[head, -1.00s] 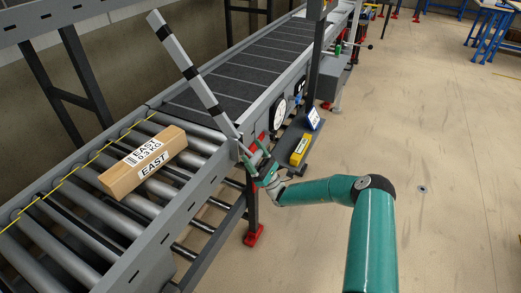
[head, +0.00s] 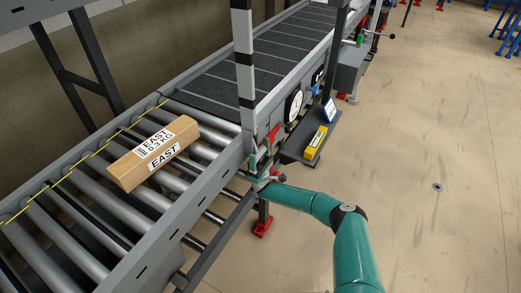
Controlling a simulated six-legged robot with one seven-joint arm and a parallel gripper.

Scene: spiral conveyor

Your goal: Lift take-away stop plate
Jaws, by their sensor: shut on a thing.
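The take-away stop plate appears to be the long black-and-white banded bar (head: 243,60). It stands nearly upright at the conveyor's near side rail, and its top runs out of the picture. A small red part (head: 273,134) shows beside its foot. My gripper (head: 259,157) is at the foot of the bar, against the outer side of the rail. It is shut on a part there, seemingly the bar's handle, but the fingers are small and the held part is mostly hidden. My green arm reaches it from the lower right.
A brown carton (head: 153,153) marked EAST lies on the rollers (head: 108,209), left of the bar. The dark belt (head: 235,62) runs on behind. A shelf (head: 296,151) with a yellow box (head: 315,142) is close to the gripper's right.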

